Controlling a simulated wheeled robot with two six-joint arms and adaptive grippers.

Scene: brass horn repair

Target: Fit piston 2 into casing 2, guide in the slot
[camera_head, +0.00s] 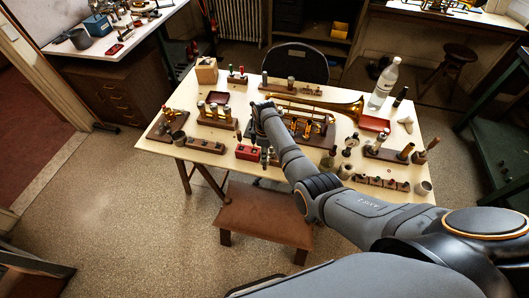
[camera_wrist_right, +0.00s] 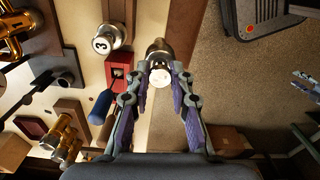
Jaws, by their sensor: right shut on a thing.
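My right gripper (camera_head: 262,106) is over the middle of the table, at the left end of the brass horn (camera_head: 335,104). In the right wrist view its two purple-padded fingers (camera_wrist_right: 160,75) are closed on a silver cylindrical piston (camera_wrist_right: 157,50) with a pale round end. I cannot read a number on it, and its guide does not show. Another silver part marked 3 (camera_wrist_right: 108,37) is beside it, apart from the fingers. Brass valve parts (camera_wrist_right: 14,28) show at the left edge; casing 2 and its slot cannot be made out. A small grey jointed part (camera_wrist_right: 307,80) at the right edge may be my left gripper.
Wooden blocks with small parts line the table (camera_head: 215,160). A red block (camera_head: 248,153) stands at the front, a red tray (camera_head: 374,123) and a bottle (camera_head: 384,84) to the right. A brown bench (camera_head: 265,212) is in front of the table.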

